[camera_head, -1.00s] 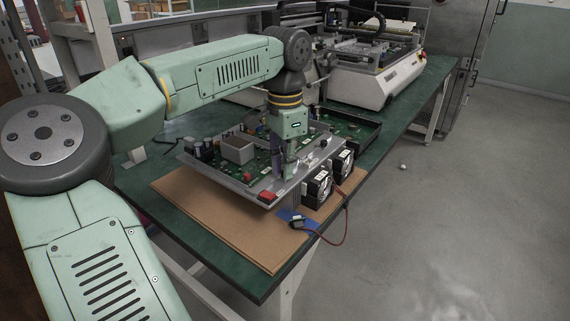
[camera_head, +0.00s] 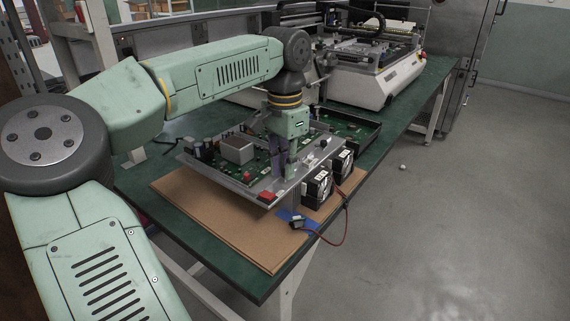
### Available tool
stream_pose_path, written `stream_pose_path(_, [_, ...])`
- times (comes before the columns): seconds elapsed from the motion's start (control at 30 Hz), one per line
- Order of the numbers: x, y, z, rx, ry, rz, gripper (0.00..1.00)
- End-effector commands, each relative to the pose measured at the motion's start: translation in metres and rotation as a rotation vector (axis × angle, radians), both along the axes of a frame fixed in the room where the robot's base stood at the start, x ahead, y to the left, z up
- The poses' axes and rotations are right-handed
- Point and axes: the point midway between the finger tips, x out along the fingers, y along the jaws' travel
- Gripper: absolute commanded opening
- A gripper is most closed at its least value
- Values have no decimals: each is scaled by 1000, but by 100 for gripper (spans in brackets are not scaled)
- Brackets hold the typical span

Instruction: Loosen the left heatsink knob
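The circuit board assembly (camera_head: 262,187) lies in a metal tray on a brown board on the green bench. I cannot tell which is the left heatsink knob. My gripper (camera_head: 287,172) points down over the front part of the board, its fingers low among the parts. The fingertips and whatever lies between them are too small to make out.
Two black fans (camera_head: 318,189) stand at the tray's right front edge, with a red cable (camera_head: 342,228) looping over the bench edge. A red block (camera_head: 267,197) is at the tray's front corner. A white machine (camera_head: 375,75) stands behind. The brown board (camera_head: 215,215) is bare in front.

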Motion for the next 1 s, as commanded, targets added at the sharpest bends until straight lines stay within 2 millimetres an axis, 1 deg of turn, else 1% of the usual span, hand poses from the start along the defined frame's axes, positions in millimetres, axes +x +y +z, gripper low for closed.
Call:
stream_pose_path(0.03, [0, 0, -1, 0, 1, 0, 19])
stream_pose_path(0.27, [0, 0, 0, 0, 1, 0, 34])
stream_pose_path(0.53, [0, 0, 1, 0, 1, -1, 34])
stream_pose_path(0.63, [0, 0, 5, 0, 0, -1, 34])
stream_pose_path(0.77, [0, 0, 24, -2, -1, 0, 34])
stream_pose_path(1.0, [0, -1, 75, -2, -1, -1, 34])
